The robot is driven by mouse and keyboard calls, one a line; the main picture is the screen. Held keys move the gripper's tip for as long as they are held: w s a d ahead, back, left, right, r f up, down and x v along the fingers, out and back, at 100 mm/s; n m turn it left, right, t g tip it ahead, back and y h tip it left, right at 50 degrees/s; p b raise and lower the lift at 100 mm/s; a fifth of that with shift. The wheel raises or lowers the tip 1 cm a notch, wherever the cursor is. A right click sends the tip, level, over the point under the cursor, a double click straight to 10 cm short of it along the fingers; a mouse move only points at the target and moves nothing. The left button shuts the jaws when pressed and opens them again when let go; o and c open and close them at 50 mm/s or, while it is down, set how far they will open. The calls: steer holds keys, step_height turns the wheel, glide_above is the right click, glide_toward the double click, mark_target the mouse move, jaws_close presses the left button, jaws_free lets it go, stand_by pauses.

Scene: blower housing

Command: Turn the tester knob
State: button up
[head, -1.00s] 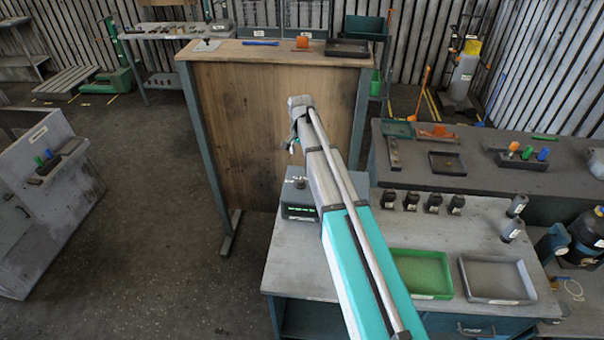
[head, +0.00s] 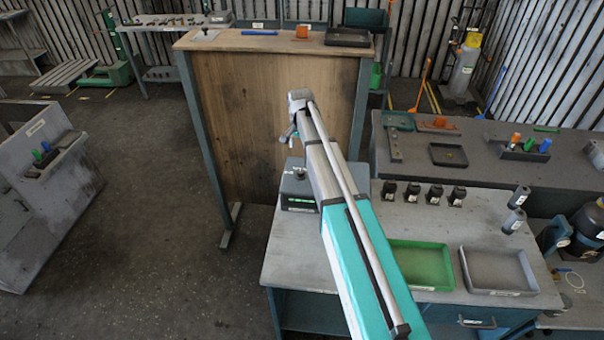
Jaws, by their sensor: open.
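The tester is a dark box (head: 297,200) with a green lit strip on its front, at the back left corner of the grey workbench. A small knob-like part (head: 299,173) shows on its top, too small to tell its angle. My gripper (head: 289,137) is small in view at the far end of my arm. It hangs above the tester, in front of the wooden panel, and looks apart from it. It is open, with nothing seen in it. My arm covers the tester's right side.
The workbench (head: 330,270) also holds several black bottles, a green tray (head: 420,287) and a grey tray (head: 498,292). A tall wooden panel (head: 270,120) stands close behind the tester. A dark bench (head: 480,190) is behind on the right. Open floor lies left.

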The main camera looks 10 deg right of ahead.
mark_target(301, 171)
steer(key=shift+f+b, duration=5.55)
steer(key=shift+f, duration=0.3)
